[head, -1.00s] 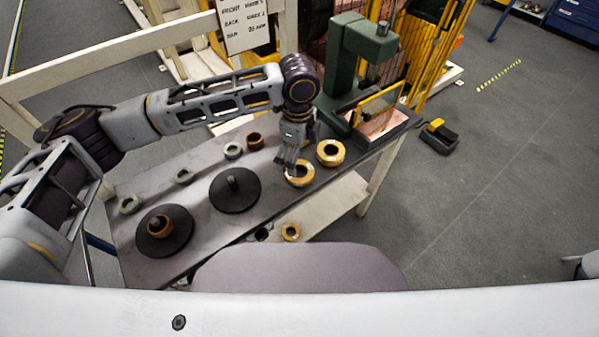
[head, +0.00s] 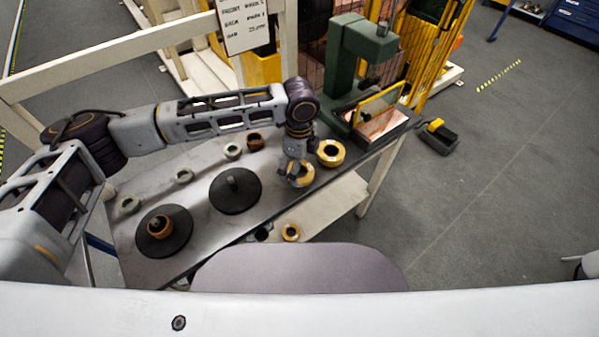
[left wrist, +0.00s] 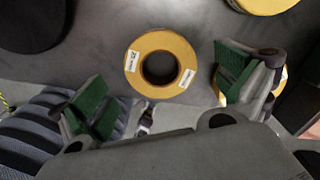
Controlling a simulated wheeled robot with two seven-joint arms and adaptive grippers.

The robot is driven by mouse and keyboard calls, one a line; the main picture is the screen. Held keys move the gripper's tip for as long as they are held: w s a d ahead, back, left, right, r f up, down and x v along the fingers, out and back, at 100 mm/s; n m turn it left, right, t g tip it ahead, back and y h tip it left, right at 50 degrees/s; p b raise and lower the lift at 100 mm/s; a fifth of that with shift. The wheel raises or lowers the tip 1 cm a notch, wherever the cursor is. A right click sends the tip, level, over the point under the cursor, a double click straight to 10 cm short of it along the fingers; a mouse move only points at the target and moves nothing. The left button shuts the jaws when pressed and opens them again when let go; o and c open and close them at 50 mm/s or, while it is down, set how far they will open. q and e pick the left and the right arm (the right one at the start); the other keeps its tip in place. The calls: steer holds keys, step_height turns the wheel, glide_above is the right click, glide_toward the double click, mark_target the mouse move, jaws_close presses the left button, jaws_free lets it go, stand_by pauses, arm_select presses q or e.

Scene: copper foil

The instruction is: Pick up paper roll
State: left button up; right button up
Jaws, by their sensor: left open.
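A tan-yellow paper roll with white labels (left wrist: 146,50) lies flat on the dark table in the left wrist view, its dark hole facing up. In the head view this roll (head: 308,178) is partly hidden by my left gripper (head: 295,175). In the left wrist view my left gripper (left wrist: 163,88) is open, with a green-padded finger on each side of the roll and nothing held. The roll appears a little ahead of the fingertips; I cannot tell the height gap. A second similar roll (head: 331,146) lies to the right.
A green press (head: 345,60) stands at the table's far right end. Two black discs with posts (head: 240,203) (head: 178,240), several small greenish rings (head: 184,176) and a copper-brown ring (head: 255,141) are on the table (head: 205,250). A small yellow roll (head: 290,232) sits on the lower shelf.

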arm_select(q)
steer(key=shift+f, duration=1.15)
steer(key=shift+c, duration=0.3)
steer(key=c, duration=1.1)
steer(key=shift+o, duration=0.2)
steer(key=shift+r, duration=0.1)
step_height(320, 180, up, 10)
